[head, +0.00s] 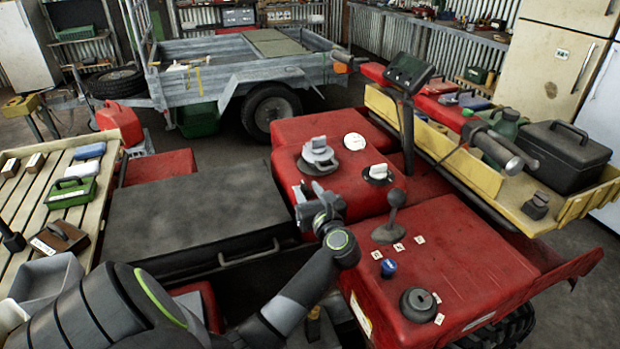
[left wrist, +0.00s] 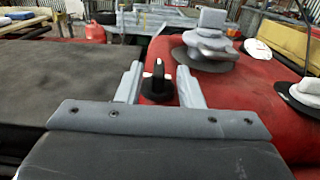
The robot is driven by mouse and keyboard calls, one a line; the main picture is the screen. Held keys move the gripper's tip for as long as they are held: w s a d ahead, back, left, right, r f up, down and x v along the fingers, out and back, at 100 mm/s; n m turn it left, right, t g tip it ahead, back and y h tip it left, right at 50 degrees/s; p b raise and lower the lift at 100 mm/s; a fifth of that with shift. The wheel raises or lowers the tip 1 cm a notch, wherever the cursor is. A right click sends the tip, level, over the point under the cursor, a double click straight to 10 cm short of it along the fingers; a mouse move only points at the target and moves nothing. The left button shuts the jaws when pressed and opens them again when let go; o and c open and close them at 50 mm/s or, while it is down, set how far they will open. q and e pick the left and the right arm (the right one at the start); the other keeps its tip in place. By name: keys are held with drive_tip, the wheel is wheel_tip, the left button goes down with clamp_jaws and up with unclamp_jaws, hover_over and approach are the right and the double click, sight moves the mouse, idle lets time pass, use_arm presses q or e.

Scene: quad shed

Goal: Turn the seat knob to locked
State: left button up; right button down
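A small black knob (left wrist: 156,84) with a white mark and a round black base stands on the red body beside the dark seat pad, seen in the left wrist view. The seat pad (head: 185,215) lies to its left; it also shows in the left wrist view (left wrist: 60,75). My left gripper (left wrist: 160,82) is open, with one finger on each side of the knob in that view and gaps to both; whether the fingertips reach its depth I cannot tell. In the head view my left gripper (head: 312,200) is over the seat's right edge and hides the knob. My right gripper is not in view.
A large grey knob (head: 318,155) and a white-topped knob (head: 378,172) stand close by on the red body. A lever (head: 390,220), a blue knob (head: 388,267) and a black dial (head: 418,303) are to the right. A yellow tray (head: 480,172) lies behind.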

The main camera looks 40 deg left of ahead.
use_arm(q)
drive_tip(key=shift+w+a, duration=0.25)
drive_tip(key=shift+a, duration=0.25)
drive_tip(key=shift+s, duration=0.1)
drive_tip(key=shift+c, duration=0.7)
clamp_jaws()
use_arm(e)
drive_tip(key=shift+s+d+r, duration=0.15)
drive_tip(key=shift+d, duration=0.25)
use_arm(q)
drive_tip(key=shift+r, duration=0.1)
